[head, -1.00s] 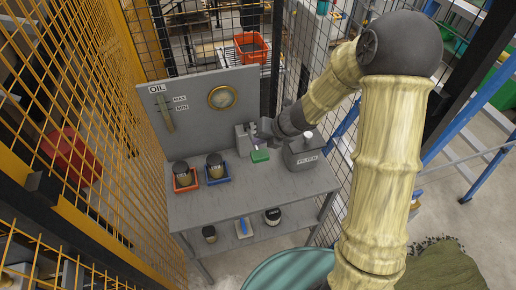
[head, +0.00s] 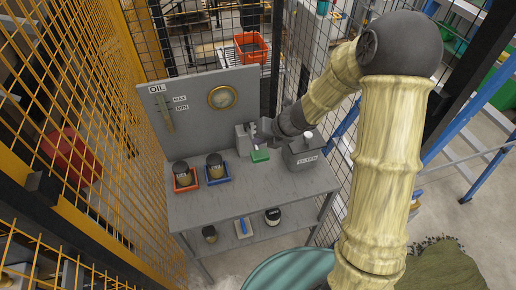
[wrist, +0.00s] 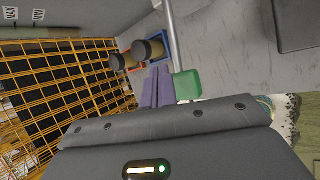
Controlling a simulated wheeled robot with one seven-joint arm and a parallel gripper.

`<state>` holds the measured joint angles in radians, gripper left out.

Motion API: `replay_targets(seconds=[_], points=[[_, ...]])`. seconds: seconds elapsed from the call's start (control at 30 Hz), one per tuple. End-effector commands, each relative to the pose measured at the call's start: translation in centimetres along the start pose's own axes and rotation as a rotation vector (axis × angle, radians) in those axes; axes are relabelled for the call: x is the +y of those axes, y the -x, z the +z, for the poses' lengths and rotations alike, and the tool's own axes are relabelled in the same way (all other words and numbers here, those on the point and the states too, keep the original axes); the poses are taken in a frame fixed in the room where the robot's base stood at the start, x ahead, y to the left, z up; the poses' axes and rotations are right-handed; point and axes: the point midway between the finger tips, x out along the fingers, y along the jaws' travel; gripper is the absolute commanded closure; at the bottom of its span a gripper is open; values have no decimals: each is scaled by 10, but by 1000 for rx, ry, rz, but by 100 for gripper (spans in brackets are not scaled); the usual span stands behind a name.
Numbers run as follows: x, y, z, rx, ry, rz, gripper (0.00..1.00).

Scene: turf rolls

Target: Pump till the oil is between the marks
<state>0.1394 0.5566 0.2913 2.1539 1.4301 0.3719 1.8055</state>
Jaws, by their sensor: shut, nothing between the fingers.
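The oil gauge (head: 167,112) is a narrow upright tube on the grey back panel, under an OIL sign, with MAX and MIN labels on its right. The oil level is too small to tell. The pump (head: 243,139) is a grey block at the back of the bench. A green block (head: 260,156) lies in front of it; in the wrist view the green block (wrist: 187,85) is at the end of a grey bar. My gripper (head: 257,144) is shut and empty, its purple fingers (wrist: 155,88) close beside the green block. Whether they touch it is unclear.
A grey filter box (head: 305,154) stands to the right on the bench (head: 235,205). Dark-lidded jars sit in a red tray (head: 186,187) and a blue tray (head: 218,181) at the left. A round dial (head: 222,97) is on the panel. Mesh fencing encloses the bench.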

Motion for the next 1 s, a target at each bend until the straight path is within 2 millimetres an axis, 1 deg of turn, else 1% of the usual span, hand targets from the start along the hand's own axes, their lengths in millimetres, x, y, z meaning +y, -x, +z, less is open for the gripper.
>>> replay_targets(seconds=[0.3,1.0], points=[[-4,-6,-5,0,0,0,100],[-6,-8,-6,0,0,0,100]])
